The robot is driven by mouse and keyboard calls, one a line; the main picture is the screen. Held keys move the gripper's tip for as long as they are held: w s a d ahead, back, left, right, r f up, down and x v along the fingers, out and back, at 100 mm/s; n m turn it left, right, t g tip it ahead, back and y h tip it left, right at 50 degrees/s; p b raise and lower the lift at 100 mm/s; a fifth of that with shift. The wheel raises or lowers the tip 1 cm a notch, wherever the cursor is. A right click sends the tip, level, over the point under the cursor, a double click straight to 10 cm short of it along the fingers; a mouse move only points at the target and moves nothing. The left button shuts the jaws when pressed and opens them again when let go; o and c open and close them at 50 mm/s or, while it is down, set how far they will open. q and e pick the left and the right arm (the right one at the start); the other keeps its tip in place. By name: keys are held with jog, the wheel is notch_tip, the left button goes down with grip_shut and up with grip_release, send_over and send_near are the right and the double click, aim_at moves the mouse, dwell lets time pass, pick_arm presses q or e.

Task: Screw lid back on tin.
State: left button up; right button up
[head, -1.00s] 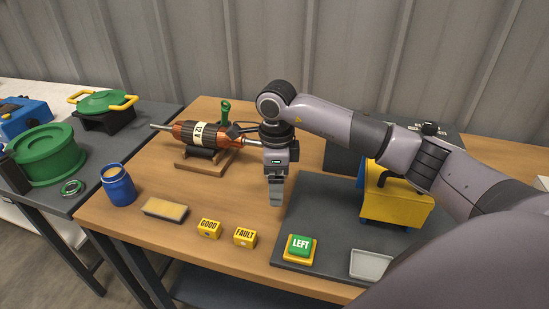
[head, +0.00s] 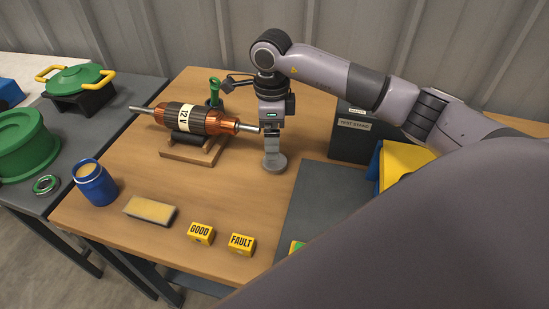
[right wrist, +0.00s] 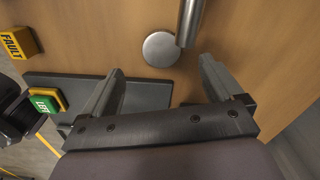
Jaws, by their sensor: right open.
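The blue tin (head: 95,185) stands open on the left of the wooden table, with tan contents showing at its mouth. A round grey disc, seemingly its lid (head: 275,163), lies flat on the table right of the rotor; it also shows in the right wrist view (right wrist: 160,50). My right gripper (head: 271,151) points down over the lid. In the right wrist view, its fingers (right wrist: 162,68) are apart and empty, with the lid beyond the gap between them. Its height above the lid is hard to judge. My left gripper is out of view.
The copper rotor (head: 195,118) lies on a wooden stand; its shaft end (right wrist: 190,20) is close beside the lid. A sponge-like block (head: 150,210) and the GOOD (head: 200,234) and FAULT (head: 241,244) blocks stand in front. The table between rotor and blocks is clear.

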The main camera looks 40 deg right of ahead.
aim_at(275, 163)
jog(key=shift+f, duration=0.95)
jog(key=f, duration=0.1)
jog(key=f+p, duration=0.1)
jog(key=f, duration=0.1)
jog(key=d+f, duration=0.1)
jog(key=shift+s+f+p, duration=0.3)
jog(key=shift+f, duration=0.35)
jog(key=c, duration=1.1)
